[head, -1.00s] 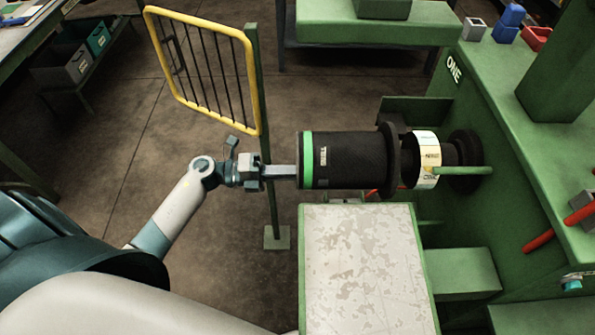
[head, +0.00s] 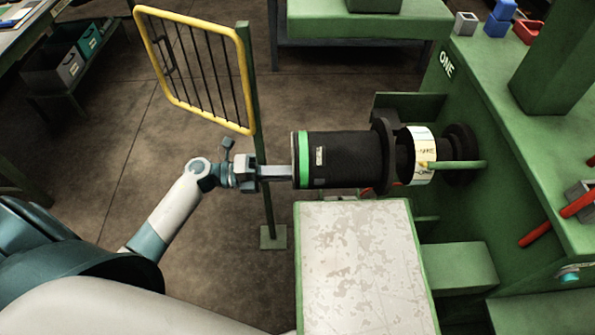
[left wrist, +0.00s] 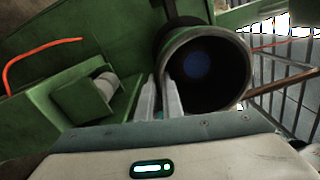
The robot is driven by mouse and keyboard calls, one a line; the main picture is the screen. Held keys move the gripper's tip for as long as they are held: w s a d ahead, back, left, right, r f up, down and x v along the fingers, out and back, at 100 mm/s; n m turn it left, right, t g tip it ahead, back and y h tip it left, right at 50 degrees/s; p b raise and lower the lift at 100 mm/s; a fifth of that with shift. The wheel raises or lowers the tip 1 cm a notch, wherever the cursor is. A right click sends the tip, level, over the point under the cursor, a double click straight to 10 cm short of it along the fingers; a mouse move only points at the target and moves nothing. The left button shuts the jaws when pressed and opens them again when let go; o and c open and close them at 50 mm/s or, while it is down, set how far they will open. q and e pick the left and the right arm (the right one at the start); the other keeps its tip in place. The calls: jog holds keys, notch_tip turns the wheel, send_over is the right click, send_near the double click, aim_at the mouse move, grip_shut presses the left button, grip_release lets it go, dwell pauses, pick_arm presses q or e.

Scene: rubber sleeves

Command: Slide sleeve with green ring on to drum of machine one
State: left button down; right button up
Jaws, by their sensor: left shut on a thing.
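The black sleeve with the green ring (head: 345,160) lies level in the head view, its green ring at the left end. My left gripper (head: 278,172) is shut on the rim of that end. In the left wrist view the fingers (left wrist: 160,100) straddle the wall at the sleeve's round open end (left wrist: 205,75). At the sleeve's right end is a wide black flange (head: 385,155). Right of it is the pale, lettered drum (head: 423,155) of machine one (head: 447,110). A narrow dark gap shows between flange and pale band; whether the sleeve overlaps the drum is hidden. My right gripper is out of view.
A worn white-topped table (head: 360,265) stands just below the sleeve. A yellow barred gate (head: 200,70) on a green post stands behind my left gripper. Red-handled tools (head: 550,230) lie on the machine's right side.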

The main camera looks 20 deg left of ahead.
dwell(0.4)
pick_arm(q)
jog(key=c, duration=1.8)
grip_release()
jog(key=shift+c, duration=0.2)
jog(key=shift+o, duration=0.4)
jog(key=shift+f, duration=0.15)
jog(key=shift+s+a, duration=0.1)
jog(key=shift+a, duration=0.1)
jog(key=shift+s+a, duration=0.1)
jog(key=shift+a, duration=0.05)
jog(key=b+v, duration=0.2)
jog(key=v, duration=0.8)
jog(key=shift+b, duration=0.3)
jog(key=shift+s+a, duration=0.1)
